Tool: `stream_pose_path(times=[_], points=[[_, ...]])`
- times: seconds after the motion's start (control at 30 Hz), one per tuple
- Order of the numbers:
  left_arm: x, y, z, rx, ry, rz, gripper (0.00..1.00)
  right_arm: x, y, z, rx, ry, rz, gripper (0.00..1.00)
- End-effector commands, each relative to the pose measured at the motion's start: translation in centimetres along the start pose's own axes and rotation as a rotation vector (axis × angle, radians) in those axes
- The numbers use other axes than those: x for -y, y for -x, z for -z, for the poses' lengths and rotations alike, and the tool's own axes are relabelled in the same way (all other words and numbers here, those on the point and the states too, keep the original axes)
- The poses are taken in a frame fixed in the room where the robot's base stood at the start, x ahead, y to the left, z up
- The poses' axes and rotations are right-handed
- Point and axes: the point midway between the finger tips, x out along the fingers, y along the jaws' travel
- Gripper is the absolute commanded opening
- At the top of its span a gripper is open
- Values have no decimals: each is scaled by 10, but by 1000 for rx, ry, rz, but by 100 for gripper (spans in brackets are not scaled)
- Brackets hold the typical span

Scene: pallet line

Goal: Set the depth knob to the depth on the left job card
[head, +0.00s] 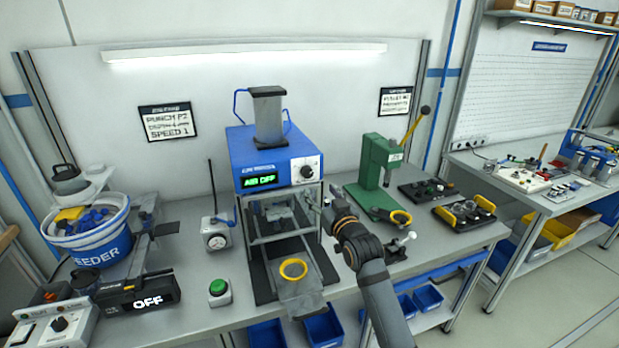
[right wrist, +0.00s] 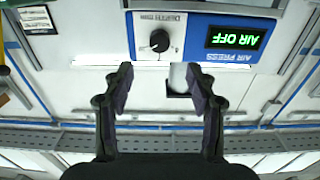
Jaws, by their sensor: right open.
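The blue air press (head: 275,160) stands mid-bench, its green display reading AIR OFF. Its depth knob (head: 307,171) is a round black knob on a white panel; it also shows upside down in the right wrist view (right wrist: 159,40). The left job card (head: 168,122) on the back wall reads PUNCH P2, a depth line too blurred to read surely, and SPEED 1. My right gripper (head: 332,200) is open, just below and right of the knob; in the right wrist view its empty fingers (right wrist: 159,76) point toward the knob, apart from it. My left gripper is not in view.
A yellow ring (head: 292,269) lies in front of the press, with a green button (head: 219,290) to its left. A dial gauge (head: 216,235) stands left of the press. A green lever press (head: 379,165) stands to the right. A feeder bowl (head: 88,235) is far left.

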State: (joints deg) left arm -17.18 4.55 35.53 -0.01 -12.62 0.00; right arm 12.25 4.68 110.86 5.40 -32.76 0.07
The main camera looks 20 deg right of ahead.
Motion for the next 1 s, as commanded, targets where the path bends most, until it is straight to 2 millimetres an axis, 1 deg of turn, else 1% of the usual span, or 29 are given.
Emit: stream_pose_path(times=[0.07,0.17,0.4,0.53,0.7,0.97,1.0], points=[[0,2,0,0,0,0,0,0,-4,0,2,0,0,57],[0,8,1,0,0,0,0,0,-18,2,2,-1,0,57],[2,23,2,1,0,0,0,0,-70,2,5,-1,0,57],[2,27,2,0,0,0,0,0,-90,0,4,-1,0,57],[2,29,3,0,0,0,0,0,-102,-1,4,1,0,57],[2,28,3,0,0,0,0,0,-104,-2,5,1,0,57],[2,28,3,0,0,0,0,0,-104,-2,5,1,0,55]])
